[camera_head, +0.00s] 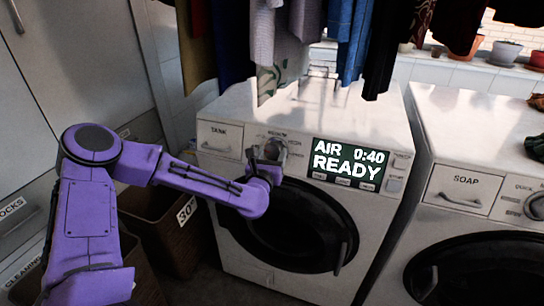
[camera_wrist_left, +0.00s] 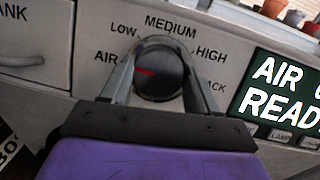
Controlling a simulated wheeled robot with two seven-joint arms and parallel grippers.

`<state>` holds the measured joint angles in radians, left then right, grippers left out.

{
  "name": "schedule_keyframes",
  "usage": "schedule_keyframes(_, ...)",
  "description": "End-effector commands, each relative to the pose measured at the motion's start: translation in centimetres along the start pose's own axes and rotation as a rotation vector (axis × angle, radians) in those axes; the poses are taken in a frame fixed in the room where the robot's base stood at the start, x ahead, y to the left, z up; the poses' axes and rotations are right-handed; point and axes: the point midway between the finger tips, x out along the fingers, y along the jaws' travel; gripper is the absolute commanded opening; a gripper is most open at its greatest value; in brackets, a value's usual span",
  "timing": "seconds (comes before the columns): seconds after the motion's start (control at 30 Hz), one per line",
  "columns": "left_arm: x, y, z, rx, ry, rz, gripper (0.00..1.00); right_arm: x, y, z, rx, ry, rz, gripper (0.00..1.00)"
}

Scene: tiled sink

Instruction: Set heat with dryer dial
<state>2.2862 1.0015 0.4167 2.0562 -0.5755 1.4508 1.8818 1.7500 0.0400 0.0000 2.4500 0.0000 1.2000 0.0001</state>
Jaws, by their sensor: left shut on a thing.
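The dryer (camera_head: 300,115) is white, with a round dark door (camera_head: 290,225). Its heat dial (camera_wrist_left: 160,70) is a round grey knob with a red mark. The mark points left, towards the printed word AIR; LOW, MEDIUM and HIGH are printed around the dial. My left gripper (camera_wrist_left: 160,72) has one finger on each side of the dial and is shut on it. In the head view the left gripper (camera_head: 268,152) is at the panel and hides part of the dial. The display (camera_head: 349,163) reads AIR 0:40 READY. My right gripper is not in view.
A washer (camera_head: 455,130) with a SOAP drawer (camera_head: 466,188) stands to the right. Clothes (camera_head: 345,40) hang above the dryer. Brown baskets (camera_head: 165,225) stand to the left. A TANK drawer (camera_head: 213,138) is left of the dial.

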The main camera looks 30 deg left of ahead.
Motion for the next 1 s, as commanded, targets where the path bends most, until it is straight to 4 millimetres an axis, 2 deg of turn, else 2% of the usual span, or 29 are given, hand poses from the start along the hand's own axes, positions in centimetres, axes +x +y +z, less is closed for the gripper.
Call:
schedule_keyframes(0.47, 0.0, 0.3, 0.0, 0.392, -0.028, -0.142, 0.3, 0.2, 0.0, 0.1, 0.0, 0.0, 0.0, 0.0)
schedule_keyframes(1.0, 0.0, 0.5, 0.3, 0.875, -0.064, -0.317, 0.3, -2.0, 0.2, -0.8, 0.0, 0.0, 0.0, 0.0)
